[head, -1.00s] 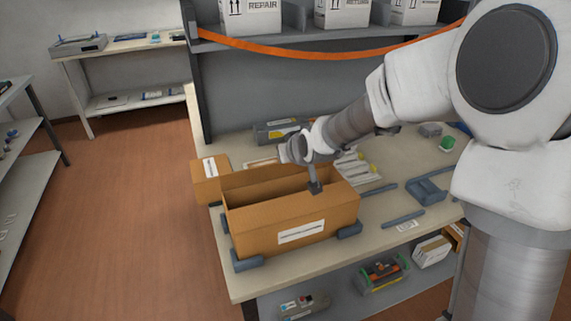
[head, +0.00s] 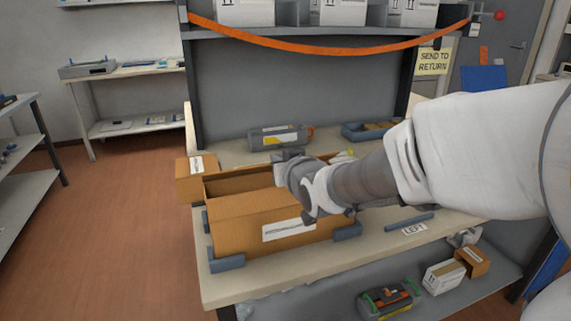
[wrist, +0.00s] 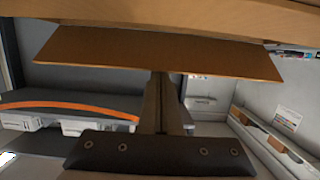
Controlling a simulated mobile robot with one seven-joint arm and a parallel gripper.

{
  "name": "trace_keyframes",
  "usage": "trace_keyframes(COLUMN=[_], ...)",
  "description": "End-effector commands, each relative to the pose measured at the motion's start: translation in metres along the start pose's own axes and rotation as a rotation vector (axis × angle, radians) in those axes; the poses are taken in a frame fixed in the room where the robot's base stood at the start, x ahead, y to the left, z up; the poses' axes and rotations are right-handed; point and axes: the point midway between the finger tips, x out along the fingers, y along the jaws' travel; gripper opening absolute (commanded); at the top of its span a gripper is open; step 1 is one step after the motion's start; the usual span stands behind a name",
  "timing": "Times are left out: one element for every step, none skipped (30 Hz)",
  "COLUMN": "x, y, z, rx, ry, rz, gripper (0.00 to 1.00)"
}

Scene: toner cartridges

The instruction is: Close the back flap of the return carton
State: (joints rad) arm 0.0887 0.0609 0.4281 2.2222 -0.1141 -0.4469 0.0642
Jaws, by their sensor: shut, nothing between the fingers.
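The return carton (head: 225,240) is an open brown box with a white label, near the bench's front left. A panel along its front top (head: 240,205) lies inward over part of the opening. The back panel (head: 235,182) rises behind the dark gap. My gripper (head: 284,160) is over the carton's back right part, and my arm hides the right end. In the wrist view, which looks upside down, my shut, empty fingers (wrist: 162,95) reach a cardboard flap (wrist: 150,52) that hides their tips. I cannot tell whether they touch it.
A smaller labelled box (head: 189,182) stands against the carton's left back. Blue-grey blocks (head: 228,263) sit around the carton's base. A toner cartridge (head: 278,138) and a blue tray (head: 368,132) lie behind. An orange strap (head: 330,50) hangs across the shelf above.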

Motion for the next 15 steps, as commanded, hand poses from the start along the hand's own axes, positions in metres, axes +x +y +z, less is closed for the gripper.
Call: trace_keyframes(x=[-0.001,-0.002,-0.003,-0.004,-0.005,-0.006,-0.007,-0.007,-0.008,-0.008,-0.009,-0.009,-0.009,-0.009,-0.010], y=[-0.001,-0.001,-0.001,-0.001,-0.001,-0.001,0.000,0.000,0.000,-0.001,-0.001,-0.001,-0.001,-0.001,0.000], z=[0.007,0.009,0.012,0.014,0.016,0.019,0.021,0.023,0.025,0.027,0.029,0.031,0.032,0.034,0.035], rx=[-0.002,-0.003,-0.003,-0.002,-0.001,-0.001,-0.001,-0.001,-0.002,-0.002,-0.002,-0.001,-0.001,-0.001,0.000], ry=[0.001,0.001,0.000,0.000,-0.001,-0.001,-0.001,-0.001,-0.001,-0.001,-0.001,-0.001,-0.001,-0.001,-0.002], rz=[0.000,0.000,0.000,0.000,0.000,0.000,0.000,0.000,0.000,-0.001,-0.001,-0.001,-0.001,-0.001,0.000], gripper=[0.00,0.00,0.00,0.00,0.00,0.00,0.00,0.00,0.00,0.00,0.00,0.00,0.00,0.00,0.00])
